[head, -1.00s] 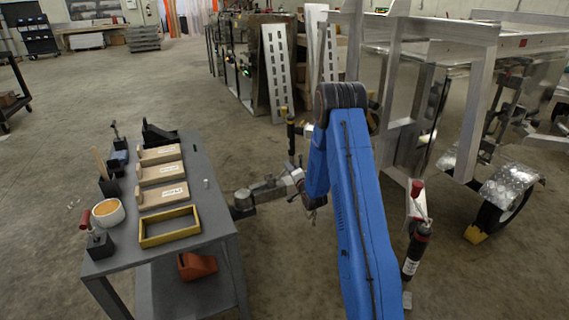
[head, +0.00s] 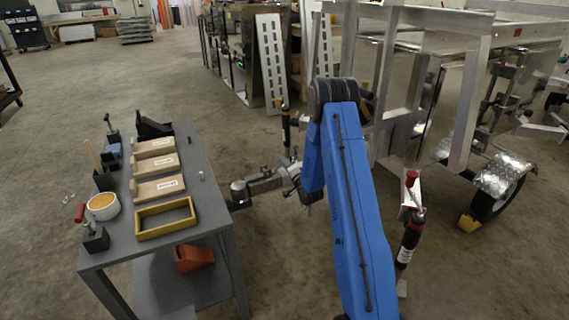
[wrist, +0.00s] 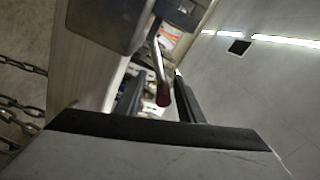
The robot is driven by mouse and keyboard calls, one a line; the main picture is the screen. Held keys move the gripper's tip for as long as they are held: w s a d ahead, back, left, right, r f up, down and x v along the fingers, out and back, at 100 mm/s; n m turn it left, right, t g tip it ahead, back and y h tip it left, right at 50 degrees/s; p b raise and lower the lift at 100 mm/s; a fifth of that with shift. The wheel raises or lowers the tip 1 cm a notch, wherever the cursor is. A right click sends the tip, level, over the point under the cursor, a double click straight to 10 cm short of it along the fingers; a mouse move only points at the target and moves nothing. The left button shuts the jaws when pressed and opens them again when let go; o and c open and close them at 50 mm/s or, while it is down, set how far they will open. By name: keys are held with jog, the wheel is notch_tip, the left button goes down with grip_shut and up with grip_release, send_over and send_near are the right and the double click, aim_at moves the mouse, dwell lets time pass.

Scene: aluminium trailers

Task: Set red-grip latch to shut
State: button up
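A latch with a red grip (head: 82,213) stands on a black block at the near left corner of the grey bench in the head view; its handle slants up. In the wrist view a thin metal lever with a dark red tip (wrist: 163,97) shows between the finger lines; I cannot tell whether it is the same latch. My gripper (wrist: 158,76) has its two dark fingers apart, with nothing clearly held. In the head view my forearm reaches left towards the bench's right edge, and the fingertips are too small to make out.
The grey bench (head: 203,170) carries wooden blocks (head: 157,166), a yellow frame (head: 165,219) and an orange-filled bowl (head: 103,206). An orange bin (head: 194,258) sits on its lower shelf. An aluminium trailer (head: 470,100) stands at right. Chains (wrist: 22,115) show at left in the wrist view.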

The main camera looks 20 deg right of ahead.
jog(key=shift+s+d, duration=0.1)
jog(key=shift+s, duration=0.35)
jog(key=s, duration=1.6)
jog(key=shift+s, duration=0.25)
jog(key=a+r+n+g, duration=0.3)
jog(key=a+r+n, duration=0.1)
jog(key=r, duration=0.6)
jog(key=s+a+r+n+g+h, duration=0.25)
jog(key=s+a+r+g, duration=0.2)
jog(key=s+r, duration=0.5)
jog(key=s+a+r+n+g, duration=0.2)
jog(key=s+a, duration=0.1)
jog(key=s, duration=0.8)
jog(key=s+a+r+n+g+y, duration=0.1)
jog(key=s+a+r+n, duration=0.2)
jog(key=s, duration=0.9)
jog(key=s+a+r+n+g+y, duration=0.1)
jog(key=s+a, duration=0.4)
jog(key=s, duration=0.6)
jog(key=shift+s+a+r+n+g, duration=0.2)
jog(key=shift+s+r+n+g, duration=0.2)
jog(key=shift+r+n+g, duration=0.4)
